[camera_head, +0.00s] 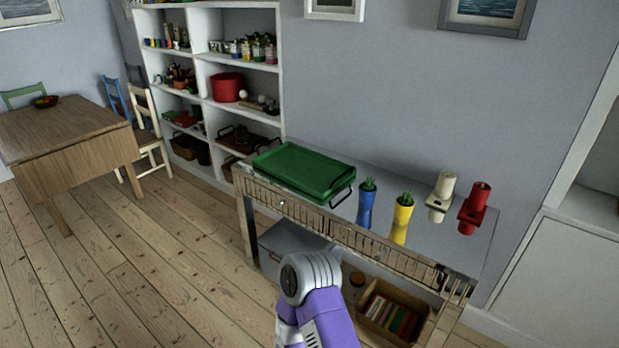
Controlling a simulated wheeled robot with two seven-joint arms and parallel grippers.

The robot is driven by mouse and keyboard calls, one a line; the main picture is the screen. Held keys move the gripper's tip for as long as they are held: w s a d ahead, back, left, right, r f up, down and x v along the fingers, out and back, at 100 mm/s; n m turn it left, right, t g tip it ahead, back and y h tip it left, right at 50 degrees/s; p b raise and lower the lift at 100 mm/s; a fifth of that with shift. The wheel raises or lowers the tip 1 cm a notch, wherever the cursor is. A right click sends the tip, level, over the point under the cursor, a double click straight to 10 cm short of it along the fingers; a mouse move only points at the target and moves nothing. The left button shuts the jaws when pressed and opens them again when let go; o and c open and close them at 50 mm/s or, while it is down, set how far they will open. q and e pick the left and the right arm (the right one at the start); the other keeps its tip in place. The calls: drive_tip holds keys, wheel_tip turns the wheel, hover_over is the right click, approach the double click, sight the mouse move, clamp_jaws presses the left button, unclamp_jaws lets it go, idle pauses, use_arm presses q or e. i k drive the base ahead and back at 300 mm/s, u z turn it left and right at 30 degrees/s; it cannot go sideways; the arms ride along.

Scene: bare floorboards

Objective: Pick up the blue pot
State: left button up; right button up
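The blue pot (366,208) is a slim, waisted blue vessel with a green top. It stands upright on the narrow side table (414,233), near its front edge. A similar yellow pot (402,220) with a green top stands just to its right, apart from it. One purple and grey arm of mine rises from the bottom middle, in front of the table and below the blue pot. No gripper fingers show in this view, and nothing is seen touching the blue pot.
A green tray (304,171) with dark handles lies left of the blue pot. A cream holder (440,197) and a red holder (474,208) stand at right. A basket (394,312) sits under the table. Floorboards are clear at left, before the shelves (206,54) and wooden table (65,134).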

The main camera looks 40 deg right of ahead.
sight(368, 191)
drive_tip(key=z, duration=0.4)
drive_tip(key=i, duration=1.35)
drive_tip(key=z, duration=1)
